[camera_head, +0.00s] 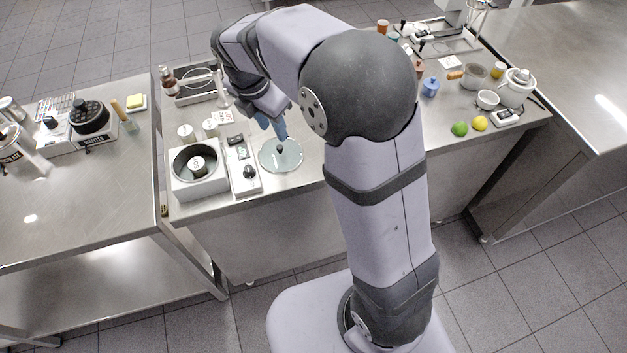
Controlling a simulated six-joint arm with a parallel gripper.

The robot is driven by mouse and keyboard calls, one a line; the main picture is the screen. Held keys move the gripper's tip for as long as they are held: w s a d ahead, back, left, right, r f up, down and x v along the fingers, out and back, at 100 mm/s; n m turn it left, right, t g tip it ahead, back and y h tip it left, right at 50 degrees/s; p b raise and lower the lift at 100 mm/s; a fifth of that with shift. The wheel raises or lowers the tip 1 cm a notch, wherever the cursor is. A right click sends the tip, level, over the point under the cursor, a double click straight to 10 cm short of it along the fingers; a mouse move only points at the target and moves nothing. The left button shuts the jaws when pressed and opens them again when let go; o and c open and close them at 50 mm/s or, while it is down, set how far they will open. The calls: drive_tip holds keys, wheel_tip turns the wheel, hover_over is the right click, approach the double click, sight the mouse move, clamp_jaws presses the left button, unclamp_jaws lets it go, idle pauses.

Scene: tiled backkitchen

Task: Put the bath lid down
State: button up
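The bath lid (270,161), a round, clear glass disc with a dark knob, appears to lie flat on the steel table, right of the white bath. My gripper (273,126) is just behind the lid's knob, pointing down. Its two light blue fingers look apart, with nothing seen between them. The knob shows clear of the fingers. The white square bath (198,187) is uncovered. A pale-topped container (197,163) stands inside its round dark well.
A narrow white unit with a dark knob (245,183) stands between bath and lid. Small white-lidded jars (186,132) stand behind the bath. A lime (459,128), a lemon (480,123) and a blue pot (430,87) are on the right. My arm hides the table's middle.

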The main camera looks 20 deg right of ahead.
drive_tip(key=s+d+f+m+g+y, duration=0.1)
drive_tip(key=s+d+f+m, duration=0.2)
drive_tip(key=s+m, duration=0.8)
drive_tip(key=s+d+f+m+g+y, duration=0.1)
drive_tip(key=s+d+f+m, duration=0.2)
drive_tip(key=s+m, duration=0.7)
drive_tip(key=f+m, duration=0.1)
drive_tip(key=m, duration=0.3)
drive_tip(key=shift+s+d+f, duration=0.15)
drive_tip(key=shift+s, duration=0.25)
